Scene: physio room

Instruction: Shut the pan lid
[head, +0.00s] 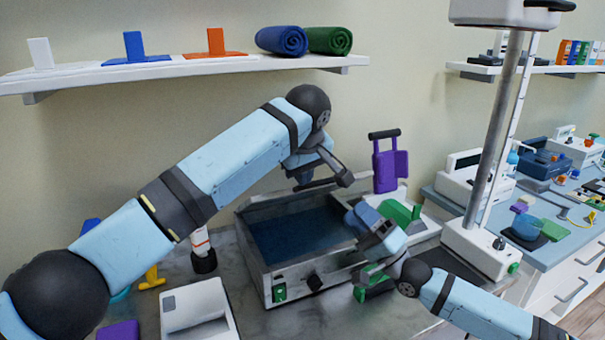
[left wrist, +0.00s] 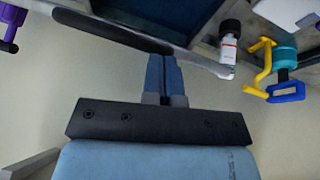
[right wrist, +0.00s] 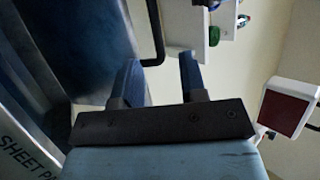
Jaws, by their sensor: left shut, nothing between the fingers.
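The pan (head: 296,272) is an open metal box with a dark blue inside, on the counter in the head view. I cannot clearly make out its lid; a black bar (head: 318,185) shows at the pan's back edge, and a black bar (left wrist: 112,28) on a metal edge shows in the left wrist view. My left gripper (head: 303,177) is shut and empty, over the back edge close to that bar. My right gripper (head: 362,216) is over the pan's right side. Its fingers are apart with nothing between them in the right wrist view (right wrist: 162,78).
A shelf (head: 190,68) with rolled towels hangs above the back. A purple item (head: 390,170) with a black handle stands behind the pan. A pole stand (head: 482,248) is to the right.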

